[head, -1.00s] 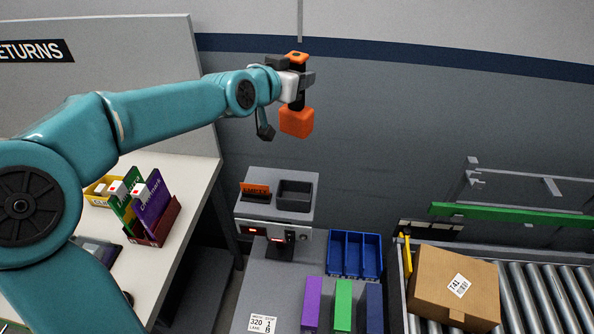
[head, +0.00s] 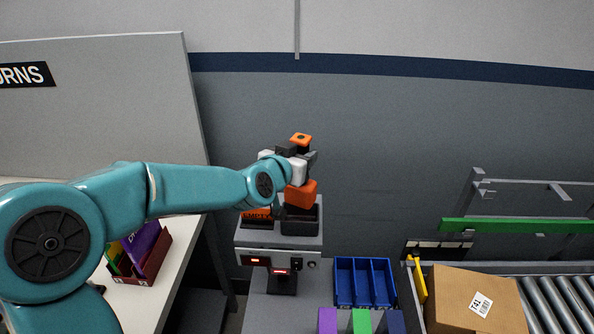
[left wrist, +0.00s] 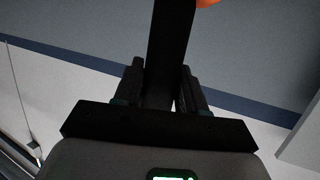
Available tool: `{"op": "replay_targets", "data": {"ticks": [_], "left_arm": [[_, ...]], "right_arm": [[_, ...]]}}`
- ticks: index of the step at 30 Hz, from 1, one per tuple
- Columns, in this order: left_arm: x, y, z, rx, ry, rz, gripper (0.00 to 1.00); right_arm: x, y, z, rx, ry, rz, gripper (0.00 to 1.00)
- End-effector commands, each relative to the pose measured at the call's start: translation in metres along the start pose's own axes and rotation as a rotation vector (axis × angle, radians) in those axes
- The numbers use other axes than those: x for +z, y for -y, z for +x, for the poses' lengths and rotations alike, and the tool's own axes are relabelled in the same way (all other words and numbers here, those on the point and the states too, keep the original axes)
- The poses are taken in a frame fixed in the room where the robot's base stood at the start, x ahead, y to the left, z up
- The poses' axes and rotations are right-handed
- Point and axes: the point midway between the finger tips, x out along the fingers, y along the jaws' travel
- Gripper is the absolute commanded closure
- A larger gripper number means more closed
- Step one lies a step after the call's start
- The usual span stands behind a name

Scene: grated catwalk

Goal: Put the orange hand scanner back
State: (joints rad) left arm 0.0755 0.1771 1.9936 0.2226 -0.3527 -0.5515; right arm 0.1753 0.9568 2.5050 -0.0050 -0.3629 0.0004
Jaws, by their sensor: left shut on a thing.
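The orange hand scanner (head: 300,194) has orange ends and a dark handle, and it is upright. My left gripper (head: 298,160) is shut around its handle. In the left wrist view the dark handle (left wrist: 168,50) stands between the two fingers (left wrist: 160,95), with a bit of orange at the top edge. The grey charging dock (head: 280,244) is below, with two wells. The scanner's lower orange end is at the dark right well (head: 301,222). I cannot tell whether it is inside or just above. My right gripper is not in view.
A blue divided tray (head: 364,283) sits right of the dock. Purple, green and blue blocks are at the bottom edge. A cardboard box (head: 474,300) lies on the roller conveyor at right. A returns table with a dark red file holder (head: 147,268) is at left.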

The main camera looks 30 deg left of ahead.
Motion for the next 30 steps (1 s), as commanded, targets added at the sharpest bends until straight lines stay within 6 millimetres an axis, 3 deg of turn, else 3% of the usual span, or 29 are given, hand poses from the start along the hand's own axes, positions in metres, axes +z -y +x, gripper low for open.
{"op": "replay_targets", "data": {"ticks": [1,3,11,21,22,23,24,30], "left_arm": [[0.017,-0.003,0.004,0.001,0.002,0.0,1.0],[0.025,-0.004,0.005,-0.001,0.001,0.0,1.0],[0.022,-0.005,0.003,-0.002,-0.001,-0.001,1.0],[0.034,-0.004,0.006,-0.002,0.0,0.0,1.0],[0.032,-0.004,0.005,-0.001,0.001,0.0,0.5],[0.032,-0.004,0.005,-0.001,0.001,0.0,0.4],[0.032,-0.004,0.005,-0.001,0.001,0.0,0.34],[0.032,-0.003,0.005,-0.001,0.001,-0.001,0.34]], "right_arm": [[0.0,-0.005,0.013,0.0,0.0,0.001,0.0],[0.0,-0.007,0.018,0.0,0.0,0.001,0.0],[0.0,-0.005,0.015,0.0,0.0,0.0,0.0],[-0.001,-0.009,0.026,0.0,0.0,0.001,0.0],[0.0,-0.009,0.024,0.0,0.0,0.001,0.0],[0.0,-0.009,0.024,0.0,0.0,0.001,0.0],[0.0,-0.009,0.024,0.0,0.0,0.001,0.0],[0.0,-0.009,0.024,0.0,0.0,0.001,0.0]]}}
